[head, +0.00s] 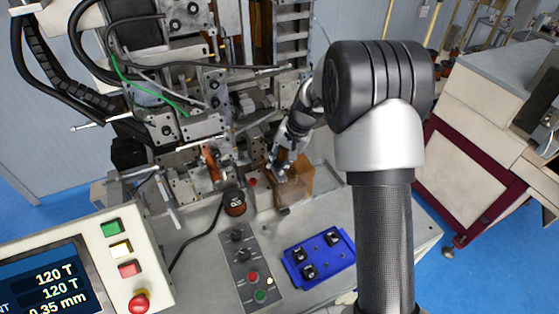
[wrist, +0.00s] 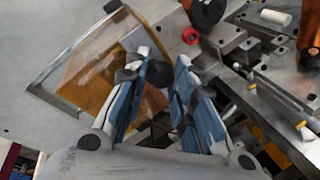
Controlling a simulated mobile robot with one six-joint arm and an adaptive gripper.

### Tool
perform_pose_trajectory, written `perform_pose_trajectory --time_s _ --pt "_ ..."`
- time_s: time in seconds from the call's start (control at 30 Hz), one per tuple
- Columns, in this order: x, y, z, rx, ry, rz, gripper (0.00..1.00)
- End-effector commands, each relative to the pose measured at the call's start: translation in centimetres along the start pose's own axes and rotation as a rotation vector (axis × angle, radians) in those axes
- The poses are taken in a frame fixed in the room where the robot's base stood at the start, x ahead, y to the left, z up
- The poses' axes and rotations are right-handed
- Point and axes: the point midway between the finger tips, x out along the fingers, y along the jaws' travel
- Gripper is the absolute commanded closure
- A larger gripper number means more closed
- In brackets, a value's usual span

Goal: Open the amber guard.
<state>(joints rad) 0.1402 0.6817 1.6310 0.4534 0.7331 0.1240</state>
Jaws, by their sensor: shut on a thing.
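The amber guard (head: 304,180) is a see-through amber box-like cover on the machine's bench, right of the winding parts in the head view. In the wrist view its clear tinted panel (wrist: 88,62) fills the upper left and looks tilted. My gripper (head: 279,172) reaches down to the guard's left side in the head view. In the wrist view my gripper (wrist: 163,62) has its blue-padded fingers on both sides of a part at the guard's edge and is shut on it. The exact gripped part is mostly hidden by the fingers.
A blue tray (head: 319,258) with several dark parts lies in front. A button panel (head: 251,262) is beside it. Winder brackets and rods (wrist: 275,90) crowd the wrist view's right side.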

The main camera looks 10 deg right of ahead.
Motion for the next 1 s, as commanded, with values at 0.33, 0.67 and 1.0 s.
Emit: perform_pose_trajectory --time_s 0.33,0.67,1.0 --pt "0.0 0.0 0.0 -0.001 0.000 0.000 1.00" --pt "-0.9 2.9 -3.1 0.004 0.005 0.000 1.00" --pt "-2.3 6.8 -7.2 0.001 0.001 0.000 1.00"
